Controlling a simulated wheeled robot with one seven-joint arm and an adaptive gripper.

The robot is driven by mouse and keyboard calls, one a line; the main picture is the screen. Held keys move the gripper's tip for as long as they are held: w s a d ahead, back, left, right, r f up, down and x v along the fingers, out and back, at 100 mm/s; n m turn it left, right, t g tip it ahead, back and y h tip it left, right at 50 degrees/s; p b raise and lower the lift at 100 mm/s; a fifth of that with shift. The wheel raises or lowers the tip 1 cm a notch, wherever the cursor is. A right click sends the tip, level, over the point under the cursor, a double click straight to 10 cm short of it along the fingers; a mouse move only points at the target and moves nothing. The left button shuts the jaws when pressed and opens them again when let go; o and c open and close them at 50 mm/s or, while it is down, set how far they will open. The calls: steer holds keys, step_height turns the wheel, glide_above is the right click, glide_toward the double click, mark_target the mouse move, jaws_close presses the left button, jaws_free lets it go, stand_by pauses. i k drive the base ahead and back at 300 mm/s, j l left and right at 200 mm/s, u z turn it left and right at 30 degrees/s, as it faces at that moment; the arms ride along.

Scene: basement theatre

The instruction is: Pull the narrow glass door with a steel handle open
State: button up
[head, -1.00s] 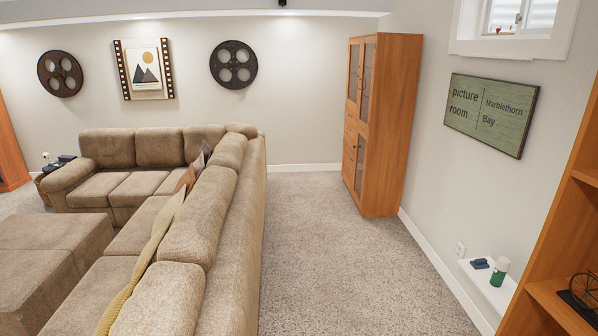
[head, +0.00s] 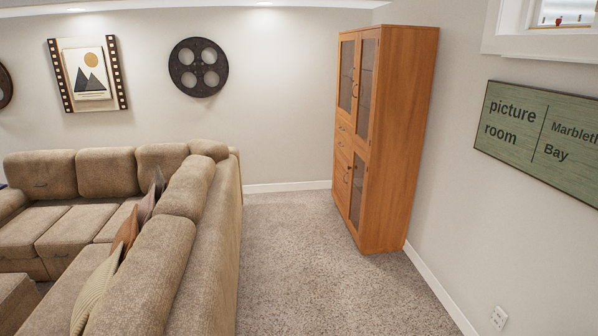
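A tall orange-brown wooden cabinet (head: 398,140) stands against the right wall in the far corner, its front turned to the left. Its upper part has narrow glass doors, one on the right (head: 367,92) and one on the left (head: 347,75). Small handles show near their meeting edges. Drawers (head: 343,140) sit in the middle. A lower glass door (head: 356,188) is at the right, with a handle near its left edge. All doors look closed. The handles are too small to tell which is steel. My gripper is not in view.
A brown sectional sofa (head: 210,235) with cushions fills the left side. Clear carpet (head: 300,260) runs between the sofa and the cabinet. A green sign (head: 545,138) and an outlet (head: 499,317) are on the right wall.

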mark_target(375, 32)
steer(key=i, duration=4.15)
